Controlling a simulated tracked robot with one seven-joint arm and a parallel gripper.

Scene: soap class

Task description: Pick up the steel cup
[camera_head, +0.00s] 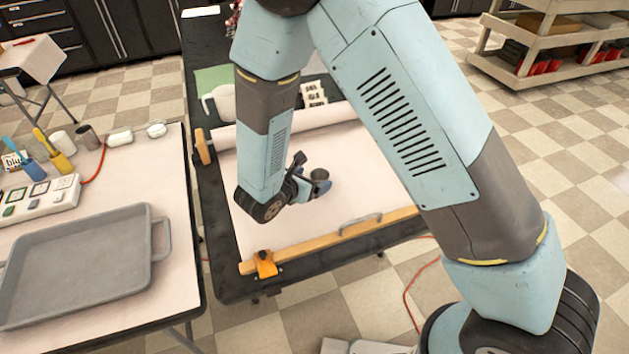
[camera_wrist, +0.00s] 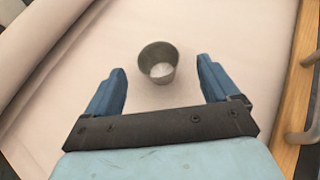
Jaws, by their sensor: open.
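The steel cup (camera_wrist: 158,62) stands upright on the pale paper-covered table. In the wrist view it sits a little beyond and between the fingertips, with its open mouth toward the camera. In the head view the cup (camera_head: 320,176) shows small and dark beside my gripper (camera_head: 316,190), partly hidden by it. In the wrist view my gripper (camera_wrist: 160,80) is open, one blue finger on each side, with clear space between each finger and the cup. Nothing is held.
A wooden rail (camera_head: 330,238) with a metal handle (camera_head: 360,224) edges the table's near side. A paper roll (camera_head: 290,120) lies across behind the cup. A white mug (camera_head: 222,102) stands farther back. A side table at left holds a grey tray (camera_head: 80,265). The paper around the cup is clear.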

